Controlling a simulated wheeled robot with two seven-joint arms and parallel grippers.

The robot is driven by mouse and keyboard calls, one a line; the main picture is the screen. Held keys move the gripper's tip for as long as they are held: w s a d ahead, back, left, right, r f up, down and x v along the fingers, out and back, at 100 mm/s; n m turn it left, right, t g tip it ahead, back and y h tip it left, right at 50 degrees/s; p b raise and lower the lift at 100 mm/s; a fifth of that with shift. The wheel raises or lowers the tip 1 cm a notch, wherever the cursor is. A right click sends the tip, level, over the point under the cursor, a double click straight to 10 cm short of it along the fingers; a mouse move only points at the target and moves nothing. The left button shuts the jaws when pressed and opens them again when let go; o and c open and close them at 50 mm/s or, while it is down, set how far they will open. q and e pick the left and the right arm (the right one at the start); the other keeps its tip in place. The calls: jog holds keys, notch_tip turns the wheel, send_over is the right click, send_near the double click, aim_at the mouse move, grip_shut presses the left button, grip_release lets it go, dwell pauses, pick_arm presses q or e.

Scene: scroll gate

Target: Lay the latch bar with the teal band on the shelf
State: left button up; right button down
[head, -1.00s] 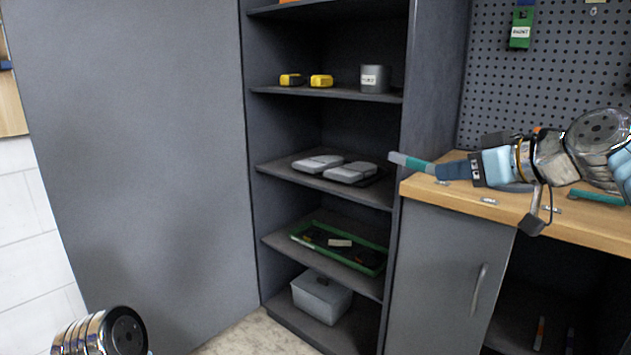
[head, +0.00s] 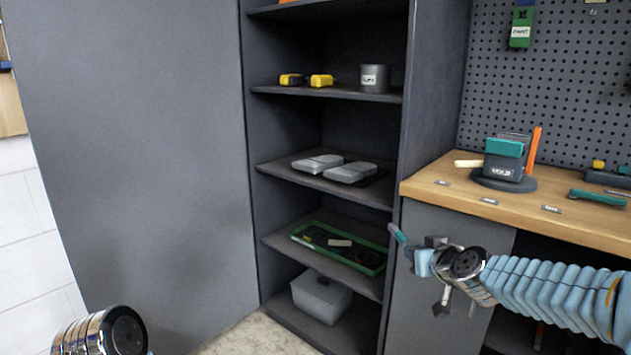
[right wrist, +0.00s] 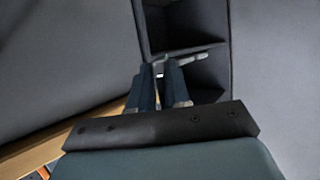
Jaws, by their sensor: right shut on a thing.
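The latch bar (head: 398,235), teal with a grey end, points up and left from my right gripper (head: 412,252) in front of the lower cabinet, right of the shelf unit. My right gripper is shut on it. In the right wrist view, the two dark fingers (right wrist: 160,88) close around the bar, and only a small pale and teal piece (right wrist: 159,68) shows between them. The shelf unit (head: 330,184) stands open left of the gripper, with several boards. My left gripper is out of view; only a chrome part of my left arm shows at bottom left.
Two grey cases (head: 349,173) lie on the middle board. A green tray (head: 341,248) is below, and a lidded grey box (head: 321,297) at the bottom. Yellow items (head: 321,81) and a grey cup (head: 374,78) stand above.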

jog(key=s+f, duration=0.3)
jog(key=f, duration=0.6)
jog(key=s+a+f+m+h, duration=0.1)
jog(key=s+f, duration=0.2)
jog(key=f, duration=0.6)
jog(key=s+a+f+m+h, duration=0.1)
jog(key=s+f, duration=0.2)
jog(key=f, duration=0.6)
jog(key=shift+s, duration=0.35)
jog(key=shift+r, duration=0.1)
jog(key=shift+d, duration=0.1)
